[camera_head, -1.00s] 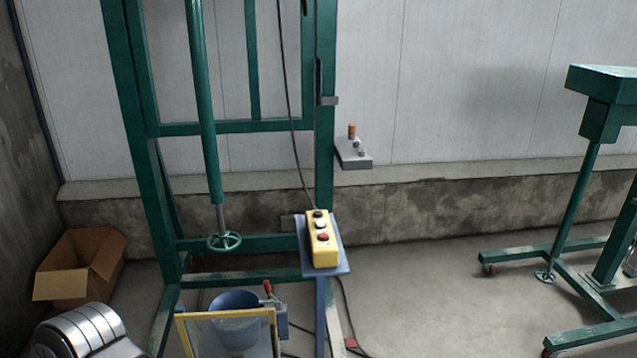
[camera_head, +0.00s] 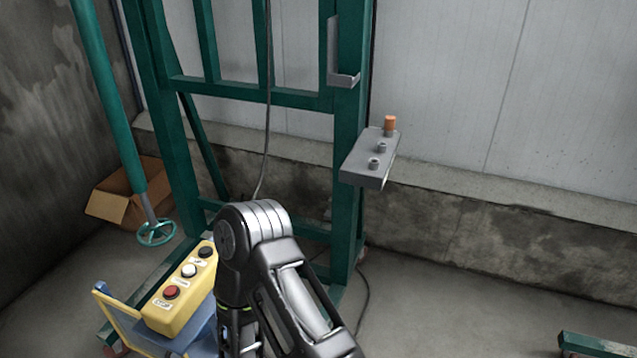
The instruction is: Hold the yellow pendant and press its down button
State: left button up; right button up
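The yellow pendant (camera_head: 180,283) lies tilted at the lower left on a blue stand (camera_head: 203,338). Its upper face carries a black button (camera_head: 206,252) at the far end, a white button (camera_head: 189,270) in the middle and a red button (camera_head: 171,292) at the near end. The small labels beside the buttons are too small to read. One of my black and silver arms reaches up in the bottom middle, just right of the pendant in the picture, and covers part of the stand. Neither gripper's fingers show. Nothing is seen holding the pendant.
A green frame (camera_head: 350,130) stands behind, with a grey bracket (camera_head: 368,170) carrying an orange-capped part (camera_head: 390,125). A green post ends in a handwheel (camera_head: 156,232). A cardboard box (camera_head: 110,200) sits at the left wall. Floor at the right is mostly clear.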

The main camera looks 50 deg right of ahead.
aim_at(188, 269)
jog(key=k+l, duration=0.15)
jog(key=l, duration=0.25)
jog(key=k+l, duration=0.15)
jog(key=l, duration=0.25)
jog(key=k+l, duration=0.15)
jog(key=l, duration=0.25)
